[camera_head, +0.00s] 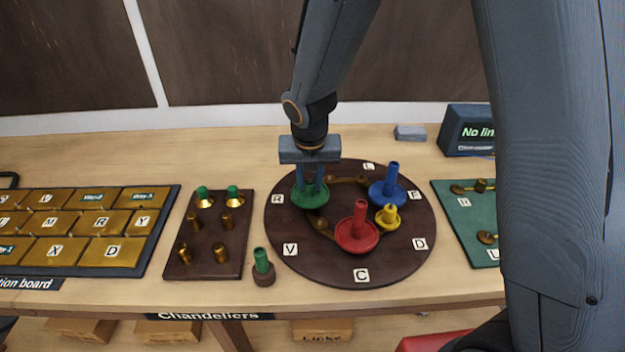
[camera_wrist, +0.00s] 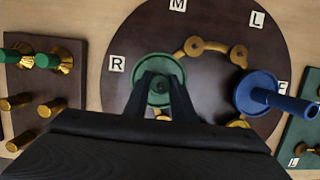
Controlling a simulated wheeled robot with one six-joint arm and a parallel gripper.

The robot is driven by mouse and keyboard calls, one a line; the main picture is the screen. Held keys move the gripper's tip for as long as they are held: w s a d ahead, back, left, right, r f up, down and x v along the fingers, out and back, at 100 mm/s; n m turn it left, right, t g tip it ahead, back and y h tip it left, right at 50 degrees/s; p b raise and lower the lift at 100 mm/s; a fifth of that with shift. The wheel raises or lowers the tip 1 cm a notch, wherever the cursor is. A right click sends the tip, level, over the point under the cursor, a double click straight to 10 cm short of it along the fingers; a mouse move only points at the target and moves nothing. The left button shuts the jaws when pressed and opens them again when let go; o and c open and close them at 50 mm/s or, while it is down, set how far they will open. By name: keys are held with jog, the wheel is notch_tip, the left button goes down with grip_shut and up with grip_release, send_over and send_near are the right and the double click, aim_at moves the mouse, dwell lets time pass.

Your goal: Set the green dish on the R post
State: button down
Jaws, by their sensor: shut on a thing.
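The green dish (camera_head: 303,200) is at the R side of the round dark board (camera_head: 292,255), just right of the R label (camera_head: 278,199). My gripper (camera_head: 312,188) points down and is shut on the dish's middle stem. In the wrist view the green dish (camera_wrist: 151,72) lies between my fingers, right of the R label (camera_wrist: 117,63). The dish hides whatever is under it, so I cannot tell whether it rests on the R post or hangs just above it.
A blue dish (camera_head: 388,192), a red dish (camera_head: 357,238) and a small yellow dish (camera_head: 387,216) stand on the board. A brown peg board (camera_head: 215,262) lies left. A green-topped peg (camera_head: 263,267) stands in front. My arm covers the right side.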

aim_at(311, 198)
jog(key=shift+f, duration=0.45)
jog(key=c, duration=1.4)
grip_release()
jog(key=b+v, duration=0.1)
jog(key=v, duration=0.6)
jog(key=shift+r, duration=0.35)
jog(key=shift+s, duration=0.1)
jog(key=shift+d, duration=0.1)
